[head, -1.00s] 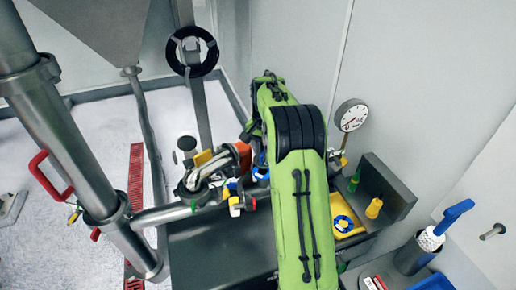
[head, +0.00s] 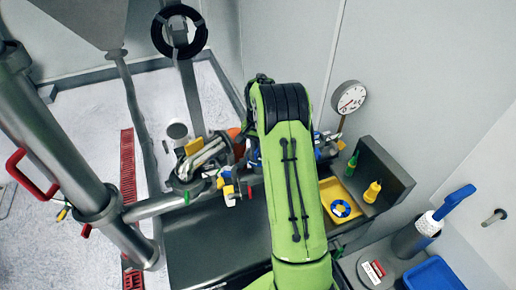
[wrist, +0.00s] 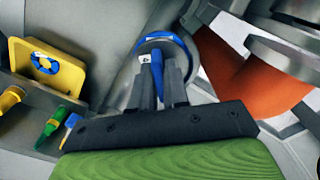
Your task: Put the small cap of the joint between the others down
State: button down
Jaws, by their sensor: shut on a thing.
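In the wrist view my gripper (wrist: 160,75) is shut on a blue tab below a round grey cap with a blue rim (wrist: 160,42), which I take to be the small cap. The cap is at the fingertips, in front of a grey metal surface; whether it touches that surface I cannot tell. In the head view my green arm hides most of the gripper and the cap. The metal pipe joint (head: 150,207) runs in from the left, with coloured clamps and handles near the arm.
A yellow tray (head: 327,187) holding a blue-and-white disc (head: 341,208) sits on the dark bench right of my arm. A yellow bottle (head: 372,192) and a green one (head: 352,162) stand beside it. A round gauge (head: 348,97) is behind. A blue bin (head: 434,275) is at front right.

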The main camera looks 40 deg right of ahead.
jog(key=shift+f+b, duration=0.3)
jog(key=shift+f, duration=0.1)
jog(key=c, duration=1.1)
grip_release()
jog(key=shift+r, duration=0.1)
